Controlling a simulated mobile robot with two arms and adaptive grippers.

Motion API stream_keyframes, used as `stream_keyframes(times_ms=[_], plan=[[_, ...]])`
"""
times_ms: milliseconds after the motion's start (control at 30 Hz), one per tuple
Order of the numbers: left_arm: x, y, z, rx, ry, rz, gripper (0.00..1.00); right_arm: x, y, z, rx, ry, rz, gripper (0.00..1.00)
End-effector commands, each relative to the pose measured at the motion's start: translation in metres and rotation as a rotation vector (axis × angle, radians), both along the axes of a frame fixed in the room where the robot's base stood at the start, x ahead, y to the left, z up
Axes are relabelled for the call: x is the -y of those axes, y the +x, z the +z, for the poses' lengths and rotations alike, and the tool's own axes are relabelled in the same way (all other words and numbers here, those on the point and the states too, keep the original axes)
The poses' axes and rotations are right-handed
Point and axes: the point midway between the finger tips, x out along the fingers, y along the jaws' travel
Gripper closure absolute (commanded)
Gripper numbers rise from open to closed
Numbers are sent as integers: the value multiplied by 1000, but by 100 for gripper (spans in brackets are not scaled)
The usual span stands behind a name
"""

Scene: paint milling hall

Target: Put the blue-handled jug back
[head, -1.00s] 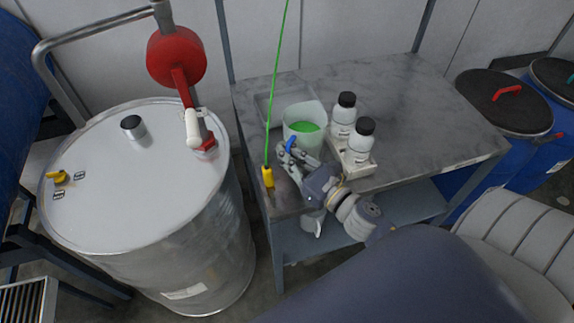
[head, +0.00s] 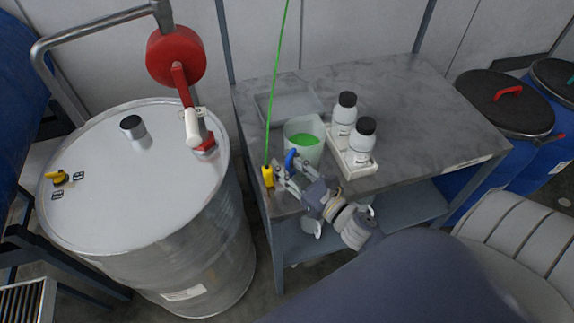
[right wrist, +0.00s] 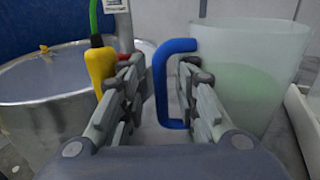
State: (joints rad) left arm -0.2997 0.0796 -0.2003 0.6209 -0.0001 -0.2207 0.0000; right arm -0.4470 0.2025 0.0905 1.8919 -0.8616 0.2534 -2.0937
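The blue-handled jug (head: 296,137) is translucent white with green liquid inside. It is upright at the front left of the grey table, and its blue handle (head: 291,160) faces my right gripper. My right gripper (head: 283,172) is at the handle. The jug's base is mostly hidden in the head view. My left gripper is not in view.
A shallow grey tray (head: 290,99) lies behind the jug. Two black-capped bottles (head: 345,110) stand in a white holder (head: 352,170) to its right. A yellow clamp (head: 268,177) on a green cable is close left. The table's right side (head: 420,110) is clear. A steel drum (head: 130,190) stands left.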

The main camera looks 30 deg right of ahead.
Motion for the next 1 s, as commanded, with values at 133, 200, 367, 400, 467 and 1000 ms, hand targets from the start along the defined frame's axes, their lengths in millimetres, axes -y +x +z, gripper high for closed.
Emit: stream_keyframes(times_ms=[133, 200, 367, 400, 467, 1000], plan=[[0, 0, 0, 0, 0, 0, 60, 0, 0, 0, 0, 0, -1, 71], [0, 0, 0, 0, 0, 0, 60, 1, 0, 1, 0, -1, -1, 71], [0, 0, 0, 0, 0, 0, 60, 2, -5, 1, -2, 0, -2, 71], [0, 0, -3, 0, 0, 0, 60, 2, -11, 0, -1, 0, -1, 71], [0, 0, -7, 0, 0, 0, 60, 5, -20, -1, -2, 0, -2, 71], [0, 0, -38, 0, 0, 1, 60, 23, -111, 0, -1, 1, -2, 71]])
